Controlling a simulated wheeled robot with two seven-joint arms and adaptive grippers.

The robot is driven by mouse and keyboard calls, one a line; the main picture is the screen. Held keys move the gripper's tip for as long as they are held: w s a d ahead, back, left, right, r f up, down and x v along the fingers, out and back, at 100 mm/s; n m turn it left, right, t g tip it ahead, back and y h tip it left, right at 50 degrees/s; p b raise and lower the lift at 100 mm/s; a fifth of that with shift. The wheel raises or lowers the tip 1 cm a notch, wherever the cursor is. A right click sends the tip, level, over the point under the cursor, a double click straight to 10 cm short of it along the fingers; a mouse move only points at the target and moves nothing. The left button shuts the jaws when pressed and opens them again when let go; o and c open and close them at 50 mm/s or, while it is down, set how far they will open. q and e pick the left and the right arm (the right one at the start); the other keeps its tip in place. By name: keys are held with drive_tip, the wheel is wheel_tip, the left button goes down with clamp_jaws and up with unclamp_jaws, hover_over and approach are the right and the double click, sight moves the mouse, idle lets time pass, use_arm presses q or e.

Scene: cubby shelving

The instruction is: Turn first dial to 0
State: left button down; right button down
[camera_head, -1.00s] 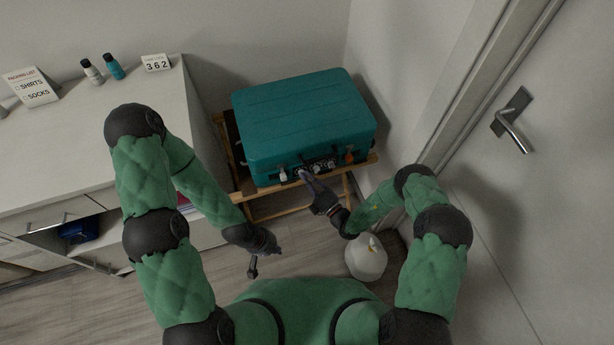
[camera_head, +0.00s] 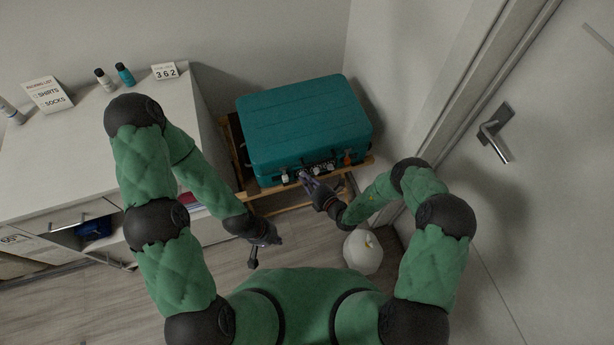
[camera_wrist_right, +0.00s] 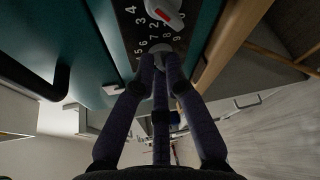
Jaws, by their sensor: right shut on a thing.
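A teal suitcase (camera_head: 305,125) lies on a wooden rack, with a row of small white dials (camera_head: 318,169) on its front. My right gripper (camera_head: 304,177) is at the left part of this row. In the right wrist view its fingers (camera_wrist_right: 160,64) are closed around a pale dial (camera_wrist_right: 160,49), mostly hidden by the fingertips. Another white dial (camera_wrist_right: 164,12) with a red mark sits beyond it on a dark number plate (camera_wrist_right: 137,30). The gripped dial's setting cannot be read. My left gripper (camera_head: 266,250) is open and empty, low and left of the suitcase.
A white round object (camera_head: 363,253) is on the floor below my right arm. A door (camera_head: 545,200) is at right.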

drive_tip(key=shift+s+a+n+h+p, duration=0.15)
drive_tip(key=shift+n+h+p, duration=0.35)
drive_tip(key=shift+n+p, duration=0.35)
drive_tip(key=shift+n, duration=0.25)
drive_tip(key=c, duration=1.3)
unclamp_jaws()
drive_tip(key=v, duration=1.2)
drive_tip(key=shift+r, duration=0.1)
